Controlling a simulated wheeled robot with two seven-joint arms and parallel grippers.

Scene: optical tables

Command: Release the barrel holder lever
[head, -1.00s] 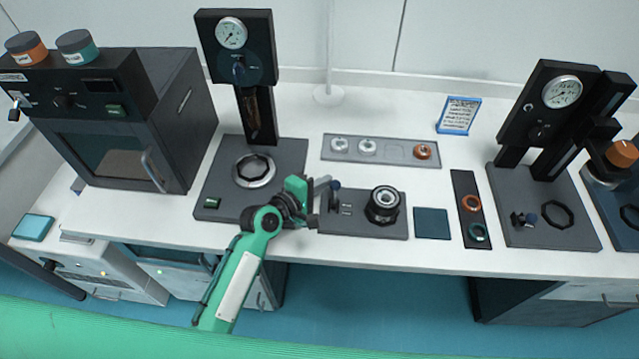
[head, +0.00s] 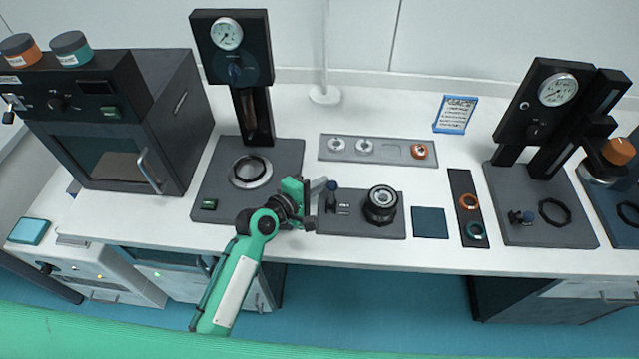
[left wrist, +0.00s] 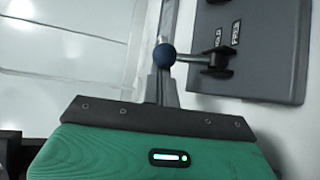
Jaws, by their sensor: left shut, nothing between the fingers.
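The barrel holder (head: 352,226) is a dark grey plate at the front middle of the table. A black and silver barrel (head: 380,203) stands upright at its right side. Its lever has a dark blue ball knob (head: 332,185) at the plate's left end. The knob also shows in the left wrist view (left wrist: 164,55), with a metal rod running right to a black pivot (left wrist: 215,61). My left gripper (head: 320,186) is shut and empty, just left of the knob. In the left wrist view the knob overlaps the fingers (left wrist: 167,72); I cannot tell whether they touch. My right gripper is out of view.
A press with a gauge (head: 247,175) stands behind left, beside a black oven (head: 120,130). A tray with small rings (head: 378,149) lies behind the holder. A blue-grey pad (head: 430,223) and a ring strip (head: 467,208) lie to the right, before a second press (head: 540,215).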

